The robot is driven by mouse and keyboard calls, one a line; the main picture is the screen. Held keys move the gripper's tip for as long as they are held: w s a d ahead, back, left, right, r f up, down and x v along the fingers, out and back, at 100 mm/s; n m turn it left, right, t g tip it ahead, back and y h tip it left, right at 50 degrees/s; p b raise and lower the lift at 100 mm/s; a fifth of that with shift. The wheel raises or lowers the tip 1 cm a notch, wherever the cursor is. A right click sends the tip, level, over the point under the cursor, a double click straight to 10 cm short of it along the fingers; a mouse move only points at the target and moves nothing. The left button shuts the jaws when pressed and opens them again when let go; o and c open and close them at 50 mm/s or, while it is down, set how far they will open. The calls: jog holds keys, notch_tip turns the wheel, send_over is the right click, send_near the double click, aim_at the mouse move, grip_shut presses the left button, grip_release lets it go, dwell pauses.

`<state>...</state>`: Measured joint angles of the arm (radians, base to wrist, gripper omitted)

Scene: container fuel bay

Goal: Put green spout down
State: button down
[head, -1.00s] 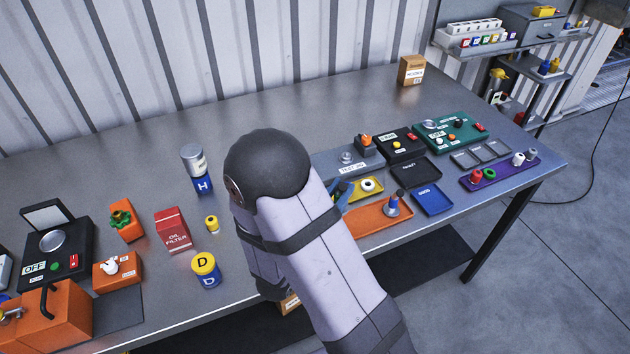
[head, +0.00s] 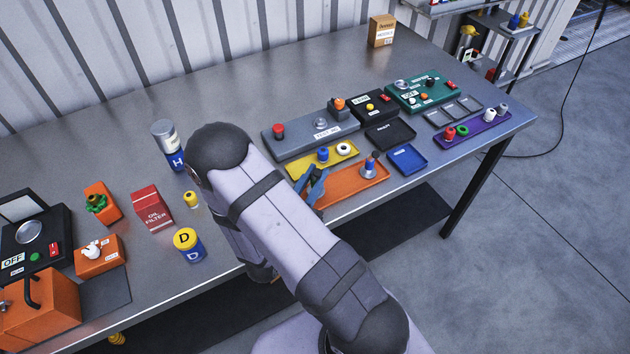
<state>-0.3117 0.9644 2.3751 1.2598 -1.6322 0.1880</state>
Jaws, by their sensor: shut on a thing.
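My gripper (head: 313,187) has blue jaws and is at the front left end of the orange tray (head: 345,192), partly behind my arm. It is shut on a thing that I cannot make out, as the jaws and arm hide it. No green spout shows clearly at the jaws. A small green piece (head: 463,130) stands on the purple tray (head: 475,138) at the right. Another green piece (head: 96,203) sits on an orange block (head: 103,212) at the left.
The yellow tray (head: 322,160) behind holds a blue piece and a white ring. A blue tray (head: 408,159) is to the right.

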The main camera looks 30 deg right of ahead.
jog(key=shift+f, duration=1.05)
jog(key=shift+f, duration=0.1)
jog(key=shift+f, duration=0.15)
jog(key=c, duration=1.6)
grip_release()
jog(key=shift+a, duration=0.1)
jog(key=b+v, duration=0.3)
jog(key=v, duration=0.2)
jog(key=shift+a, duration=0.1)
jog(key=shift+o, duration=0.4)
jog(key=shift+v, duration=1.05)
